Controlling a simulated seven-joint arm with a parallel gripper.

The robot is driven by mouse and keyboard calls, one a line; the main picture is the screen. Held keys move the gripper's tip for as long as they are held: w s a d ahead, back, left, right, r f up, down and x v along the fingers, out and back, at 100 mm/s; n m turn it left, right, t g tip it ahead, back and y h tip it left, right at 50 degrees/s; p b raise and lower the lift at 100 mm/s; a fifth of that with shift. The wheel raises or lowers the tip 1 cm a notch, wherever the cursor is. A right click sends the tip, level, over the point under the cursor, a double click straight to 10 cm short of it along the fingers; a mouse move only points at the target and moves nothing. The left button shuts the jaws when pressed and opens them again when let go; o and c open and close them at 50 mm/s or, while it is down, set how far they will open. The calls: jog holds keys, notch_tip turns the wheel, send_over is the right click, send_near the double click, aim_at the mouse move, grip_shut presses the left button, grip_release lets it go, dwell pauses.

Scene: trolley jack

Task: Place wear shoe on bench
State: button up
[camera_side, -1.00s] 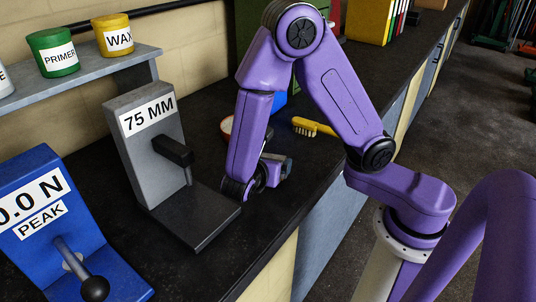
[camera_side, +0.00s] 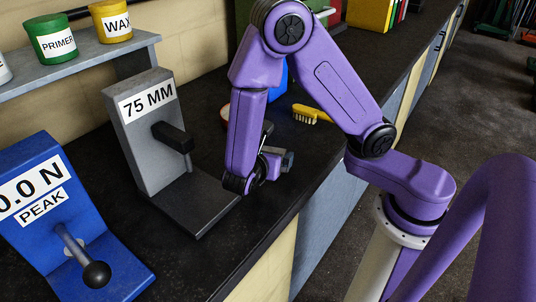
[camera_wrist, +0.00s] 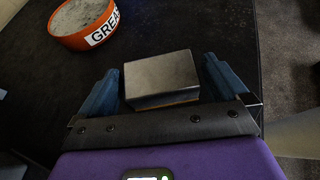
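A small block with a grey metal top and a thin brownish lower edge, apparently the wear shoe (camera_wrist: 160,76), lies between my fingers in the wrist view. My gripper (camera_wrist: 161,72) is open, its blue fingers on either side of the block with narrow dark gaps. In the side view my gripper (camera_side: 278,160) is low over the dark bench (camera_side: 215,262), to the right of the grey 75 MM gauge. I cannot make out the block clearly there, since my arm and gripper crowd that spot.
The grey 75 MM gauge (camera_side: 143,135) with its base plate stands close left of my gripper. A blue force gauge (camera_side: 52,205) stands at front left. A yellow brush (camera_side: 311,114) lies behind. An orange GREASE tin (camera_wrist: 82,22) sits at upper left in the wrist view.

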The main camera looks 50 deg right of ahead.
jog(key=shift+r, duration=0.15)
jog(key=v, duration=1.2)
jog(key=shift+s+d, duration=0.15)
jog(key=shift+d, duration=0.15)
jog(key=s+d+r+m+g+y, duration=0.1)
jog(key=s+d+m+g+y, duration=0.1)
jog(key=s+d+m+y, duration=0.2)
jog(key=s+d+r+m+g+y, duration=0.1)
jog(key=s+d+m+y, duration=0.3)
jog(key=s+y, duration=0.4)
jog(key=shift+s+d+r+m+g+y, duration=0.25)
jog(key=shift+s+m+g, duration=0.3)
jog(key=shift+s, duration=0.6)
